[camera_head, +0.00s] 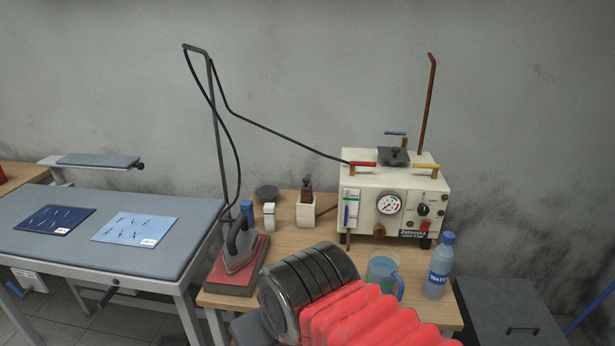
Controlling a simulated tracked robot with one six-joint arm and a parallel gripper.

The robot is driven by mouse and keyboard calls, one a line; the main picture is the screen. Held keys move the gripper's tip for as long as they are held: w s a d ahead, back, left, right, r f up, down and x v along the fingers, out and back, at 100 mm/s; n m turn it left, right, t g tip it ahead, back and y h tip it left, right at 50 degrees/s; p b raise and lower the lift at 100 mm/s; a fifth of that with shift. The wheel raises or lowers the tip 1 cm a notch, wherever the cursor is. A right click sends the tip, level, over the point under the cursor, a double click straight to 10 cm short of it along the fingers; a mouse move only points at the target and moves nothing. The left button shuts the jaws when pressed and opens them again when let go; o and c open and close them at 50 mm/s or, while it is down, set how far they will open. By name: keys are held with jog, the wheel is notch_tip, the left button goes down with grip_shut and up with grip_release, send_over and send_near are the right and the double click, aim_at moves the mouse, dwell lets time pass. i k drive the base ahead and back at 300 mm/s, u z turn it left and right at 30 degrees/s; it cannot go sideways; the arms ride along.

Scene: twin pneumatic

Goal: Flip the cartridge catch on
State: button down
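A cream-white steam generator box (365,238) stands at the back right of the wooden table. A narrow white cartridge-like part with a green top and a blue strip (351,207) is on the left of its front. A red-handled lever (362,164), a blue-handled lever (395,133) and an orange-brown handle (426,166) show on its top. I cannot tell which part is the cartridge catch, or its position. My gripper's fingers are not visible. A dark ribbed cylinder and red bellows, apparently my arm, fill the bottom centre.
An iron (240,245) rests on a red pad at the left of the table. A water bottle (439,268) and a blue-handled jug (381,270) stand in front of the box. A padded ironing table (110,250) is at left. A cable hangs from a pole to the box.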

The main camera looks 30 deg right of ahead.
aim_at(306, 181)
jog(key=z, duration=0.05)
jog(key=i, duration=1)
jog(key=u, duration=0.05)
